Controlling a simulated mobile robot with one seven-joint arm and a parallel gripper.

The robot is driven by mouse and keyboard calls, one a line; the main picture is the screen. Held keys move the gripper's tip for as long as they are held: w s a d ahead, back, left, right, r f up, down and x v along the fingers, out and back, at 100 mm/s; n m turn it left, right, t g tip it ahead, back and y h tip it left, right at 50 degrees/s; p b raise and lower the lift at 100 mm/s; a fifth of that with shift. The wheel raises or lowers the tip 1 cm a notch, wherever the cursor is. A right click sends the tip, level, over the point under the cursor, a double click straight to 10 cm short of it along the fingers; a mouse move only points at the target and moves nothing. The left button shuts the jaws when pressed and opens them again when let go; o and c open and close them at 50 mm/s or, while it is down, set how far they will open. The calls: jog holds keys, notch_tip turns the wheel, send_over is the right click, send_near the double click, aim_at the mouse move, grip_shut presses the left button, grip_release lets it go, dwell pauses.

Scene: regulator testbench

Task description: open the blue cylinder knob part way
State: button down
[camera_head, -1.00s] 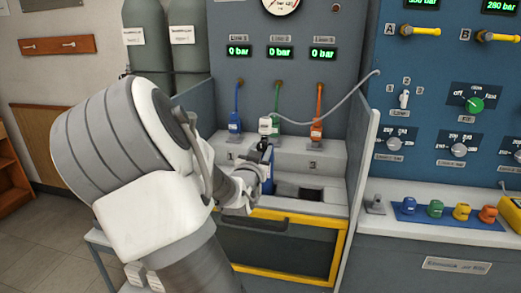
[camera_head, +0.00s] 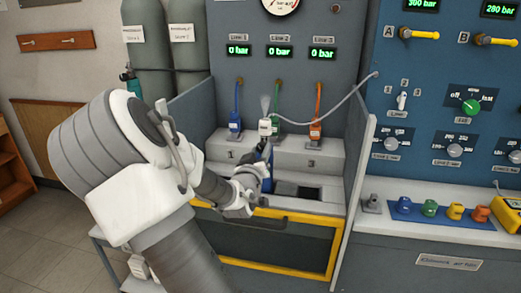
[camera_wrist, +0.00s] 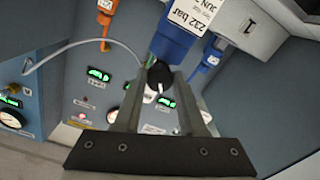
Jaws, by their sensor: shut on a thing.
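The blue cylinder (camera_head: 268,182) stands upright in the bench recess, partly hidden by my gripper. The wrist view shows its blue body (camera_wrist: 174,42) with a "232 bar" label. The black knob (camera_wrist: 159,72) at its end lies between my fingertips. My gripper (camera_wrist: 162,82) is shut on this knob; in the head view my gripper (camera_head: 265,152) is at the cylinder's top. A white connector (camera_head: 265,127) with a grey hose is just above. The knob's exact turn cannot be read.
Blue (camera_head: 235,127) and orange (camera_head: 316,130) connectors hang at either side. The three line displays (camera_head: 280,51) read 0 bar. An empty dark recess (camera_head: 309,193) lies right of the cylinder. A side panel (camera_head: 357,175) bounds the bench on the right.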

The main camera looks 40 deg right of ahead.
dwell(0.4)
jog(key=shift+c, duration=2.4)
grip_release()
jog(key=p+v, duration=1.7)
jog(key=shift+s, duration=0.2)
